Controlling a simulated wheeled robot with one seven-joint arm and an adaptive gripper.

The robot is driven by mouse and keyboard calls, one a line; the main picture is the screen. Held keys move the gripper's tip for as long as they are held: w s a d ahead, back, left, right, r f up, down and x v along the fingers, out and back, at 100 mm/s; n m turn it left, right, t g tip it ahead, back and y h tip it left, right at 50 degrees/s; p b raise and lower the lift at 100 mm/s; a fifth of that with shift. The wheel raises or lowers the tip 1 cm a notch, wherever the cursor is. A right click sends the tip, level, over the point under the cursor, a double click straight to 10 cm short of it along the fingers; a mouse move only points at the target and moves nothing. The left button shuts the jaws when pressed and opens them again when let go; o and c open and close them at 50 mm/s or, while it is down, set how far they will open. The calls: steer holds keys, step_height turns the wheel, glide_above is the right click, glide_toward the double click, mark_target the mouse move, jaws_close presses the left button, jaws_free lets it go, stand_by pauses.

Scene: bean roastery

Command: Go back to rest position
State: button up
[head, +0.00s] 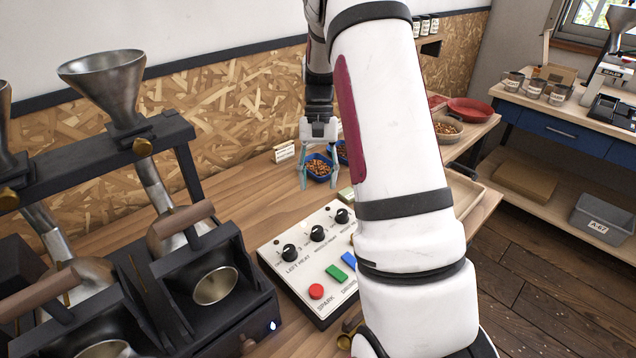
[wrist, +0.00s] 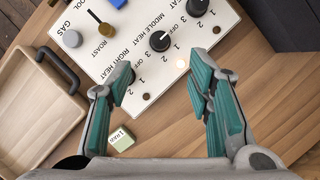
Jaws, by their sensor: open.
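My gripper (head: 318,165) hangs pointing down over the wooden bench, beside a blue bowl of beans (head: 319,167), in the head view. The white control panel (head: 290,275) has black knobs and red, green and blue buttons. It also shows in the wrist view (wrist: 128,50), past the fingertips, with knobs marked Right Heat and Middle Heat. My white arm hides part of the panel and bench in the head view.
A dark roaster (head: 222,250) with metal funnels stands at the left. A wooden tray (wrist: 35,110) with a black handle and a small green block (wrist: 121,138) lie on the bench. A small sign (head: 284,152) stands by the wall. A second bench (head: 555,127) is at the right.

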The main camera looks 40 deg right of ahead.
stand_by(0.4)
steer(key=s+a+r+n+t+h, duration=0.1)
steer(key=s+a+r+n+t, duration=0.1)
steer(key=a+r, duration=0.6)
steer(key=s+a+r+n+t+h, duration=0.1)
steer(key=s+a+r+n+t, duration=0.2)
steer(key=s+a, duration=0.3)
steer(key=s+a+r+n+t+h, duration=0.1)
steer(key=s+a+r+n+t, duration=0.2)
steer(key=s, duration=0.9)
steer(key=a+r, duration=0.3)
steer(key=a, duration=0.1)
steer(key=shift+a, duration=0.15)
